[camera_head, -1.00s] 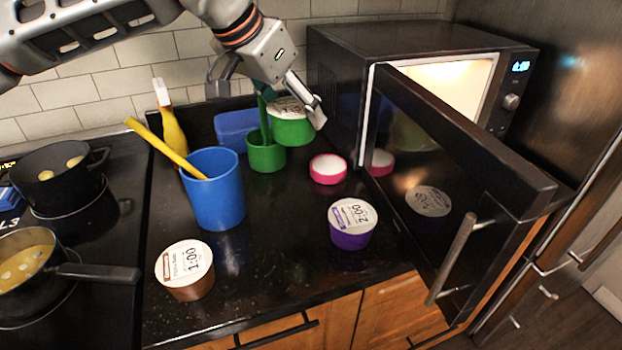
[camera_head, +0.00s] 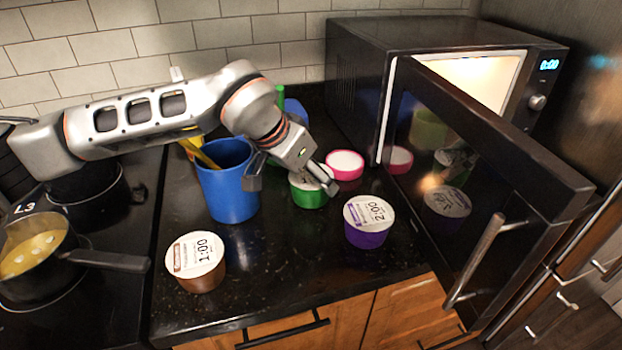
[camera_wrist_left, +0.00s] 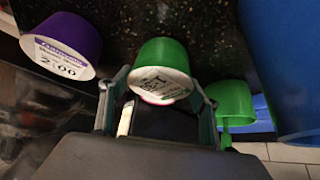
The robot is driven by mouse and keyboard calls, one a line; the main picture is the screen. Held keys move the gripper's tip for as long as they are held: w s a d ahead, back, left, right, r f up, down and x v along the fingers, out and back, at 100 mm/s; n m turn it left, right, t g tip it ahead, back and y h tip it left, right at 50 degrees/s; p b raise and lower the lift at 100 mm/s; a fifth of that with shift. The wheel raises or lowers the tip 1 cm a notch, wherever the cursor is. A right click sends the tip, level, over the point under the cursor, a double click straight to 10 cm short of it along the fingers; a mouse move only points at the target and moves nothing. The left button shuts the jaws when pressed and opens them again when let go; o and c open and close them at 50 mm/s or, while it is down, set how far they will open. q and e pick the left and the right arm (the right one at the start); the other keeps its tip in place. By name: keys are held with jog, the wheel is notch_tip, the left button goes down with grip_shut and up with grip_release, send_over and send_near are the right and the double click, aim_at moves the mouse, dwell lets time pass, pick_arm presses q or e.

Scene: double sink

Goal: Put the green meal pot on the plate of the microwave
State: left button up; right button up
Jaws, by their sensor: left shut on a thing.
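The green meal pot (camera_head: 309,196) has a white printed lid and is held between the fingers of my left gripper (camera_head: 292,184), which is shut on it. In the head view the pot is right of the blue cup and behind the purple pot, over the counter; I cannot tell whether it touches the counter. In the left wrist view the pot (camera_wrist_left: 162,62) sits between both fingertips. The microwave (camera_head: 440,50) stands at the back right with its door (camera_head: 480,150) open and its inside lit. Its plate is hidden behind the door. My right gripper is not in view.
A blue cup (camera_head: 229,185) stands left of the gripper. A purple pot (camera_head: 368,223), a brown pot (camera_head: 196,262) and a pink pot (camera_head: 345,165) stand on the counter. The open door juts over the counter. A green cup (camera_wrist_left: 232,101) shows in the left wrist view.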

pick_arm(q)
jog(key=shift+f, duration=0.3)
jog(key=shift+f, duration=0.15)
jog(key=o, duration=1.4)
